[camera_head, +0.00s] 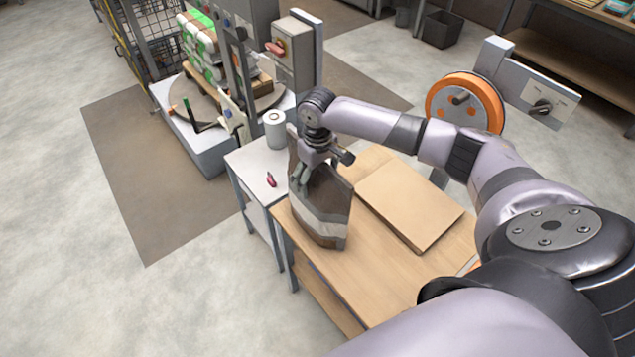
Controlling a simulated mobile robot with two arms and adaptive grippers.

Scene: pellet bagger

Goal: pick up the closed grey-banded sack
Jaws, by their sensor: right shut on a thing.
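The closed grey-banded sack (323,214) stands upright at the left end of the wooden table in the head view. It is dark brown with a pale grey band and tapers at its top. My right gripper (301,180) reaches down onto the sack's upper part and is shut on it. The wrist partly hides the top of the sack. I cannot tell whether the sack's bottom touches the table or hangs just above it. My left gripper is not in view.
A flat cardboard stack (410,205) lies on the wooden table (377,285) right of the sack. A small white table (256,160) with a grey roll (274,130) and a red-handled tool (271,180) adjoins at left. An orange reel (464,101) stands behind. Floor at left is clear.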

